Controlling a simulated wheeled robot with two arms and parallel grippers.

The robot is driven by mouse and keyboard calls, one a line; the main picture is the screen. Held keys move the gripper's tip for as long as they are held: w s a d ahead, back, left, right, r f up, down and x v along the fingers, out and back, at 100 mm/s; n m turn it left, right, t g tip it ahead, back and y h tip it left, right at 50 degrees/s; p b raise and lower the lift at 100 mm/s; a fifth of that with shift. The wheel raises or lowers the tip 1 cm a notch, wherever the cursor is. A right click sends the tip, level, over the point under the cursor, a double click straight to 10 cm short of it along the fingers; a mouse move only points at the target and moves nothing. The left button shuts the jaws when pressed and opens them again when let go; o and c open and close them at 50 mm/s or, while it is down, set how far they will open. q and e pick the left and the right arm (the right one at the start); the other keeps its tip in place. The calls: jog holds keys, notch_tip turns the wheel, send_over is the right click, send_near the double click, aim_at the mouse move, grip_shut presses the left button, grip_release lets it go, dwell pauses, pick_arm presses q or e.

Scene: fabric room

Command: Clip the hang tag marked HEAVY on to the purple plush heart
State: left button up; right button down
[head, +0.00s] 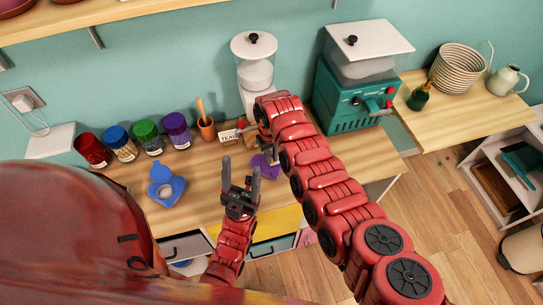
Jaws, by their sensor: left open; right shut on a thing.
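The purple plush heart (262,168) lies on the wooden counter, partly covered by my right arm and gripper. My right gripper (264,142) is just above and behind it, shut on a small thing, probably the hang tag. That thing is mostly hidden and no HEAVY marking can be read on it. I cannot tell whether it touches the heart. My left gripper (241,170) is open and empty, fingers pointing up the picture, in front and to the left of the purple heart.
A white card (229,136) seeming to read TEAL stands behind the grippers, near a terracotta pot (207,130). Several lidded jars (146,137) line the back left. A white-topped dispenser (256,73) and teal machine (350,95) stand behind. Counter between the blue heart and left gripper is clear.

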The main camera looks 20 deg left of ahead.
jog(key=shift+f+b, duration=0.5)
dwell(0.8)
jog(key=c, duration=0.7)
grip_release()
jog(key=shift+c, duration=0.2)
jog(key=shift+r, duration=0.15)
notch_tip(320, 180, up, 8)
jog(key=b, duration=0.3)
jog(key=shift+a+f, duration=0.1)
jog(key=shift+f, duration=0.1)
notch_tip(320, 180, up, 10)
jog(key=shift+s+f, duration=0.15)
jog(key=shift+f, duration=0.1)
